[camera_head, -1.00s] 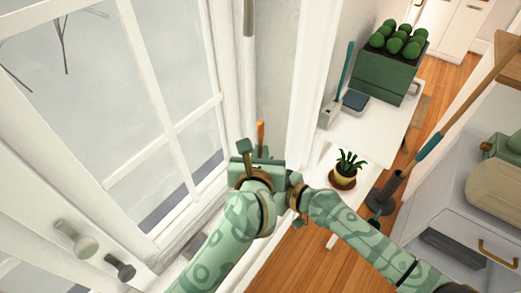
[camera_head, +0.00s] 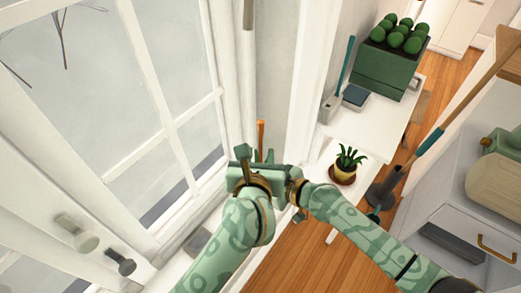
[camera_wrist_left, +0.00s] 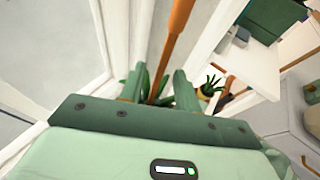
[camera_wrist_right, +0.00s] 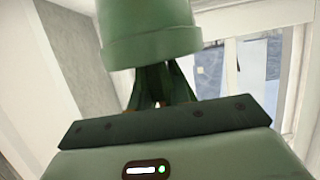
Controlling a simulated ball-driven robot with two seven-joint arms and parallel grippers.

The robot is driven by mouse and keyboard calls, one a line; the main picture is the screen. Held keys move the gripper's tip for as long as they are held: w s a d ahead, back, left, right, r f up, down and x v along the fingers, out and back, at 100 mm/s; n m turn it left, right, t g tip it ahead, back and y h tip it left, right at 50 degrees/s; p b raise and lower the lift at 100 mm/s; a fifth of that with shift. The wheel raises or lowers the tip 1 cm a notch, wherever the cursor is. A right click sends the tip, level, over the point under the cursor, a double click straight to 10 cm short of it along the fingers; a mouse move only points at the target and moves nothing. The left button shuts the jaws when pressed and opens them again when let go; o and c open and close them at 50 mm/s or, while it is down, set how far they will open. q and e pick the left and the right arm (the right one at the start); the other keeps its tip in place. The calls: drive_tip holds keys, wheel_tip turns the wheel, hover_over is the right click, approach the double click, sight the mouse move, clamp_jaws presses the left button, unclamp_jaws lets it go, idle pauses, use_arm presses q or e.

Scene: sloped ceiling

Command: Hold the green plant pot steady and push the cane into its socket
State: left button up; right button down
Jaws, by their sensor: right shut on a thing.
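The orange-brown cane (camera_head: 261,136) stands up just beyond my left gripper (camera_head: 256,158) in the head view. In the left wrist view the cane (camera_wrist_left: 175,40) runs down between the two parted fingers of my left gripper (camera_wrist_left: 160,78), with gaps beside it. Green leaves show behind those fingers. The green plant pot (camera_wrist_right: 150,32) fills the top of the right wrist view, its rim toward the fingers. My right gripper (camera_wrist_right: 160,70) is shut on the pot at the rim. In the head view the pot and right fingertips are hidden behind my left gripper. The socket is hidden.
A tall window (camera_head: 120,110) stands close on the left. A green box of round plants (camera_head: 375,68) stands farther back. A long-handled tool (camera_head: 432,140) leans at the right.

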use_arm(q)
drive_tip(key=v, duration=0.5)
idle(0.4)
use_arm(e)
drive_tip(key=c, duration=1.2)
unclamp_jaws()
drive_tip(key=shift+c, duration=0.2)
